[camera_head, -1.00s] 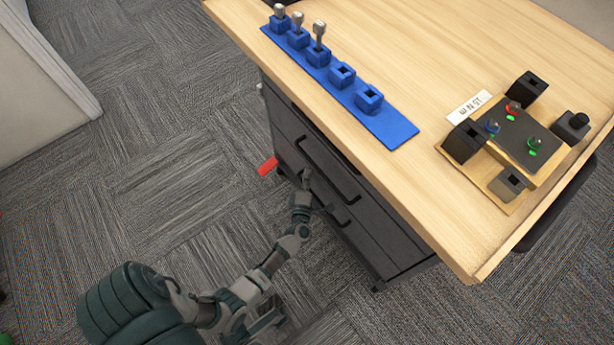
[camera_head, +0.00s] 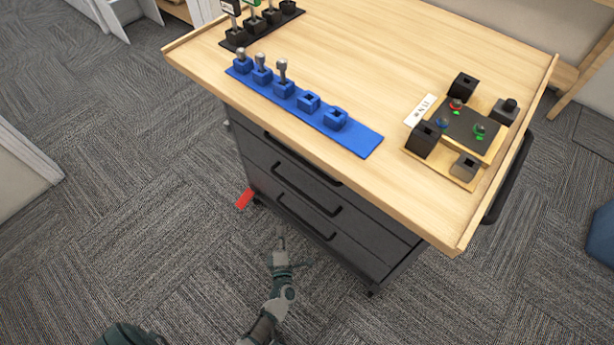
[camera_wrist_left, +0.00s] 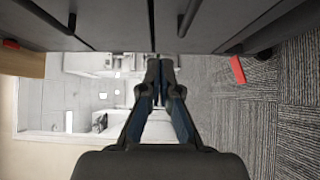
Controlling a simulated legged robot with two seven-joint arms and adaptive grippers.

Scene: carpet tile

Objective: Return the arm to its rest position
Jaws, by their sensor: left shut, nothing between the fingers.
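My left arm comes in from the bottom of the head view. Its gripper (camera_head: 281,243) is over the carpet, in front of the dark drawer cabinet (camera_head: 300,190) and apart from it. In the left wrist view the gripper (camera_wrist_left: 160,68) has its fingertips together with nothing between them. The drawer fronts show along the top of that view, and all drawers look closed in the head view. My right gripper is not in view.
The wooden tabletop (camera_head: 400,60) carries a blue strip of sockets (camera_head: 360,137) and a small board with black blocks (camera_head: 455,170). A red piece (camera_head: 245,198) sticks out at the cabinet's lower left. A blue object (camera_head: 601,235) stands at far right.

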